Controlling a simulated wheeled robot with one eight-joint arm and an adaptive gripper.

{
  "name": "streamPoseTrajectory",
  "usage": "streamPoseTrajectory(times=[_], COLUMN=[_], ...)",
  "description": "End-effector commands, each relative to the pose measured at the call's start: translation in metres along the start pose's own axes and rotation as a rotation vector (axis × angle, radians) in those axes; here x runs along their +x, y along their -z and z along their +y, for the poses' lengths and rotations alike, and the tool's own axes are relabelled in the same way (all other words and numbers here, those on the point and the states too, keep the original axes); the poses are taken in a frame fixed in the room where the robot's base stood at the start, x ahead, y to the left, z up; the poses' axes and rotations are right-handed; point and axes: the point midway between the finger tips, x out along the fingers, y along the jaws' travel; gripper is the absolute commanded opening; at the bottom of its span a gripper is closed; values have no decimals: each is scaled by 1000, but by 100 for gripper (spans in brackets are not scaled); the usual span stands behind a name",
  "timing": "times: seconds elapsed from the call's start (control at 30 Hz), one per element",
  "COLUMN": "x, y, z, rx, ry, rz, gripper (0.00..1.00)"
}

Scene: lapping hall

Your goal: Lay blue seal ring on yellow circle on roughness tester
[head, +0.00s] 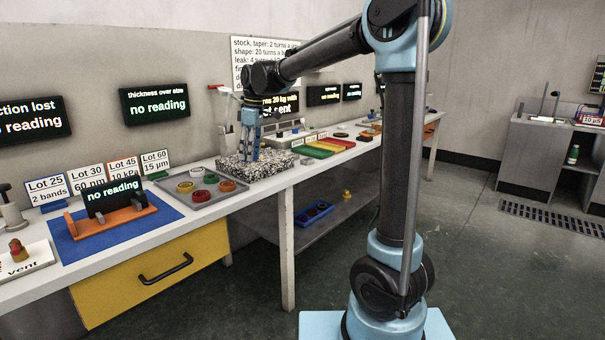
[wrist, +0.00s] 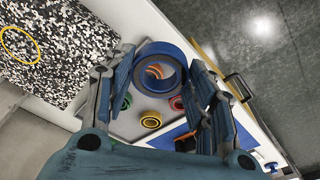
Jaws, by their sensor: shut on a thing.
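My gripper (head: 250,143) is over the black-and-white speckled block (head: 275,160) on the bench in the head view. In the wrist view, the blue seal ring (wrist: 178,61) sits between the gripper's two fingers (wrist: 152,78), which are shut on it. Other rings show through its hole. The yellow circle (wrist: 21,45) is a thin outline on the speckled block (wrist: 75,40), which looks to be the roughness tester. The circle lies to the left of the held ring and is empty. In the head view I cannot make out the ring or circle.
A grey tray (head: 183,203) with several coloured rings lies left of the block. Left of it, an orange stand (head: 82,226) with a display is on a blue mat (head: 70,245). Green, yellow and red strips (head: 322,149) lie to the right. Signs and screens line the wall.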

Motion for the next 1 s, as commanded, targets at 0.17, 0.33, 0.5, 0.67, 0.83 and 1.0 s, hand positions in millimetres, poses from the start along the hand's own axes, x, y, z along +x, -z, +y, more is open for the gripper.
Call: streamPoseTrajectory(times=[0.17, 0.33, 0.5, 0.67, 0.83, 1.0], x=[14, 32, 52, 70, 87, 104], y=[-25, -65, -114, -164, -223, -281], z=[41, 91, 140, 180, 217, 245], rx=[181, 423, 681, 922, 1172, 1407], ry=[-25, -58, -94, -128, -166, -202], rz=[-6, -12, -14, -13, -9, -2], gripper=[22, 22, 22, 22, 22, 22])
